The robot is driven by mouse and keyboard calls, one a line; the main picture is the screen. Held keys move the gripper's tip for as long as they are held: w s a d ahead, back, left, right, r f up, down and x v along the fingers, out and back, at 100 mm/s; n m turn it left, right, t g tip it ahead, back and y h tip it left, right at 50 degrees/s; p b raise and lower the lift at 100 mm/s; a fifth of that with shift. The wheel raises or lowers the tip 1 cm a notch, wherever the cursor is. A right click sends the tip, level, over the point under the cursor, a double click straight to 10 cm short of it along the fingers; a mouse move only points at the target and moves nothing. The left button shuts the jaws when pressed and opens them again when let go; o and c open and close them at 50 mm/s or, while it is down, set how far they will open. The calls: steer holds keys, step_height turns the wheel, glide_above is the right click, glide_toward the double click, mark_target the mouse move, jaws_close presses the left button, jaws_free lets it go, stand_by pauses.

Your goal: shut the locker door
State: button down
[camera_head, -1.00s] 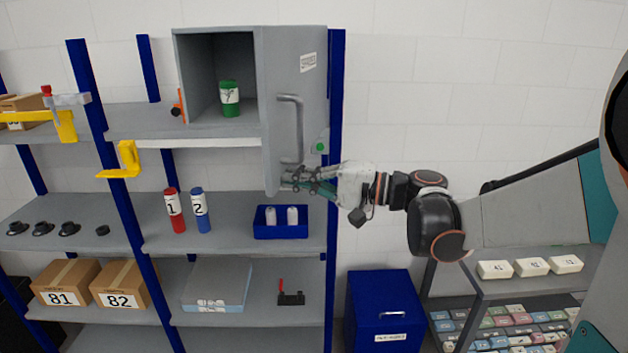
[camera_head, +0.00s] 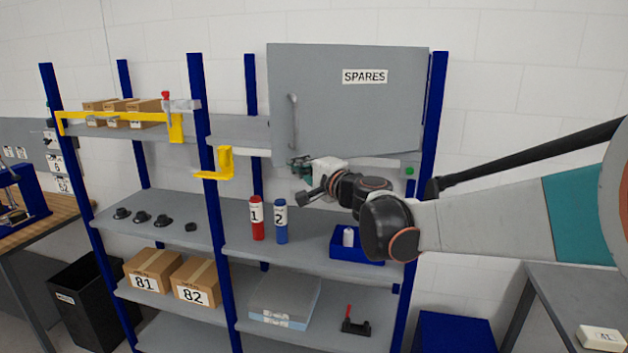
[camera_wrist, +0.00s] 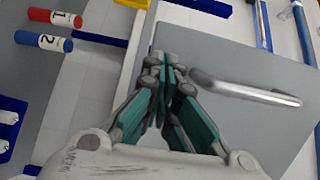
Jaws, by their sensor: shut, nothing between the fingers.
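The grey locker door (camera_head: 350,110), labelled SPARES, faces the head camera and hides the locker's inside. Its lower edge slants, and I cannot tell whether it sits flush with the frame. Its bar handle (camera_head: 293,125) is upright near the left edge. In the wrist view the grey door (camera_wrist: 235,130) fills the right side, with the handle (camera_wrist: 245,90) to the right of the fingers. My gripper (camera_head: 298,168) is at the door's lower left corner, below the handle. In the wrist view my gripper (camera_wrist: 166,68) is shut and empty. Contact with the door is unclear.
A red bottle (camera_head: 257,218) and a blue bottle (camera_head: 281,222) stand on the shelf below. A blue bin (camera_head: 345,248) is to their right, partly behind my arm. A yellow bracket (camera_head: 226,163) sticks out left of the door. A blue upright (camera_head: 432,110) stands at right.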

steer(key=w+a+m+t+h+b, duration=0.1)
steer(key=w+m+h, duration=0.4)
steer(key=w, duration=1.8)
steer(key=t+h, duration=0.1)
steer(key=h, duration=0.3)
steer(key=shift+w+a+r+m+t, duration=0.25)
steer(key=shift+w+a+m+t, duration=0.1)
steer(key=shift+m+t, duration=0.05)
steer(key=shift+d+r, duration=0.15)
